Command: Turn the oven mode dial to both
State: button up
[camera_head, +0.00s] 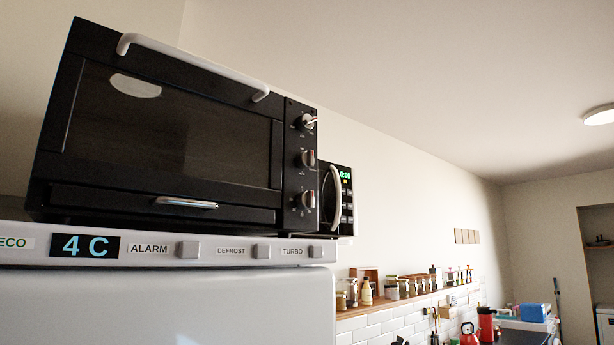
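A black toaster oven (170,130) stands on top of a white fridge (150,310). Its door is shut, with a white handle (190,66) along the top edge. The middle and bottom pointers look roughly upright. The dial labels are too small to read, so I cannot tell which is the mode dial. My gripper is not in view.
A black microwave (337,198) with a green display stands just right of the oven. A wooden shelf (400,300) with several jars runs along the wall. The fridge panel carries buttons. The space above and right of the oven is clear.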

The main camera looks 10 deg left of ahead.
aim_at(304, 160)
jog(key=z, duration=1.15)
jog(key=i, duration=0.9)
jog(key=u, duration=1.75)
